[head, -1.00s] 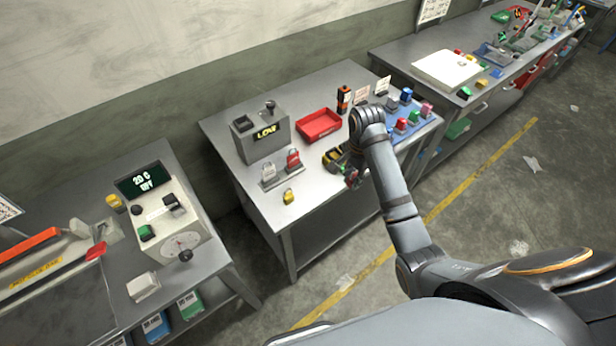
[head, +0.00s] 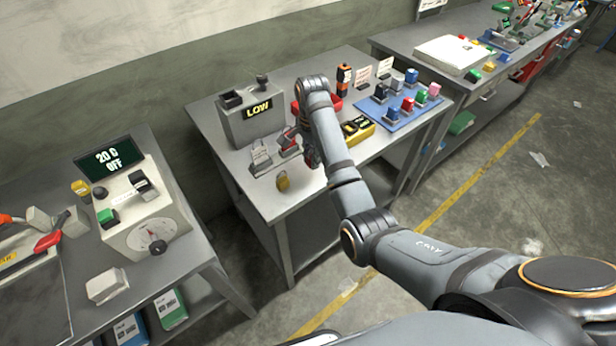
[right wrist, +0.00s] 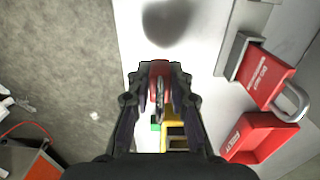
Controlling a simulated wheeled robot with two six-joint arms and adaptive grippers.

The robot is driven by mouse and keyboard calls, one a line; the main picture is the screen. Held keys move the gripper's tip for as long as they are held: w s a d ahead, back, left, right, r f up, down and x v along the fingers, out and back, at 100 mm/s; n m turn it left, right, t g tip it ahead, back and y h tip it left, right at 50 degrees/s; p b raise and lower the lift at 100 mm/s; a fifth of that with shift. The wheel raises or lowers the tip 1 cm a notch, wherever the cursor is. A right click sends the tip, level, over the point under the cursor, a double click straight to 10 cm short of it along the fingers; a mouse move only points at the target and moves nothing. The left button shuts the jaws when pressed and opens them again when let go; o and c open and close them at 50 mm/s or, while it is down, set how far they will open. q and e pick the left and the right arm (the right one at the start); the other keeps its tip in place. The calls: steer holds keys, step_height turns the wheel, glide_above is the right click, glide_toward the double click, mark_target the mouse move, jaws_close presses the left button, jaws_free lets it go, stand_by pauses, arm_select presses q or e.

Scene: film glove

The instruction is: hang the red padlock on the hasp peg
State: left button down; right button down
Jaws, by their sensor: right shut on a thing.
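My right gripper (head: 312,157) is above the front of the middle bench. In the right wrist view (right wrist: 158,85) its fingers are shut on a small red piece with grey metal, which looks like the red padlock (right wrist: 159,69). In the head view my gripper and arm mostly hide it. Just left of the gripper is a grey stand with a grey lock-like piece (head: 260,156) and a red lettered piece (head: 289,140). The red piece has a grey loop in the right wrist view (right wrist: 270,77), apart from my fingers. I cannot make out the peg. My left gripper is out of view.
Behind are a grey box reading LOW (head: 250,118) and a red tray (head: 334,106), partly hidden by my arm. A yellow-black case (head: 356,129) and a blue mat (head: 388,122) with several padlocks are to the right.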

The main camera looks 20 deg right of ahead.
mark_target(308, 166)
steer(key=shift+w+a+f, duration=0.1)
steer(key=shift+w+a, duration=0.05)
steer(key=shift+w+a+f+b, duration=0.2)
steer(key=shift+a+f+b, duration=0.05)
steer(key=shift+f+b, duration=0.4)
steer(key=shift+p, duration=0.8)
step_height(308, 166, down, 2)
steer(key=shift+w+f+p, duration=0.1)
steer(key=shift+w+p, duration=0.05)
steer(key=shift+p, duration=0.3)
steer(key=shift+f, duration=0.15)
steer(key=c, duration=1.2)
jaws_free()
steer(key=shift+f, duration=0.1)
